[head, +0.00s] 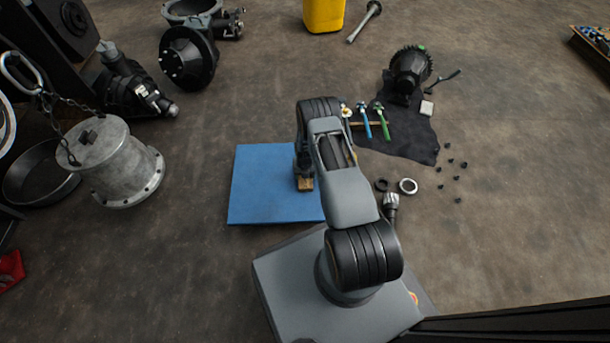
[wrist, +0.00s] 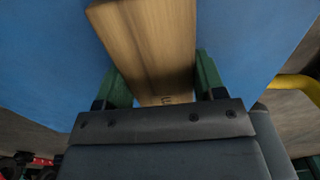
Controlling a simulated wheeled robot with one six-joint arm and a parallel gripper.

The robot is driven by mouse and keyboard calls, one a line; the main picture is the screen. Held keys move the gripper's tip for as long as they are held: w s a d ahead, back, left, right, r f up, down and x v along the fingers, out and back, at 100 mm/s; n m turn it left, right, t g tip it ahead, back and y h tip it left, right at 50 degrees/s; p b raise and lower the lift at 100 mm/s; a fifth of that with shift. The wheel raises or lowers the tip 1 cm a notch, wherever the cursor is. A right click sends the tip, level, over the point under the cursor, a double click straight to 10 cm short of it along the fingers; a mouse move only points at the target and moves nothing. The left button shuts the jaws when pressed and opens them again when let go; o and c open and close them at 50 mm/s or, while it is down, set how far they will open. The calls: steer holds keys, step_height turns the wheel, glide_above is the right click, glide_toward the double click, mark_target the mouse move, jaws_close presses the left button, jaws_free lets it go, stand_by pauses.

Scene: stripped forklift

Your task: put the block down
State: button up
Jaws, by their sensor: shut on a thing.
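A wooden block (wrist: 150,45) is held between the two green-padded fingers of my gripper (wrist: 165,85) in the wrist view. In the head view the block (head: 305,184) shows as a small tan piece below my gripper (head: 303,172), over the blue mat (head: 262,195). The mat also fills much of the wrist view (wrist: 50,60). Whether the block touches the mat I cannot tell. My arm hides the mat's right part in the head view.
A black cloth (head: 410,140) with tools and a dark gear part (head: 409,72) lies to the right. Rings (head: 407,186) and several small bolts lie near it. A grey flanged cylinder (head: 125,165) stands left of the mat. The mat's left part is bare.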

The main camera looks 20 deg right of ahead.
steer(key=shift+f, duration=0.1)
steer(key=o, duration=1.1)
steer(key=shift+c, duration=0.2)
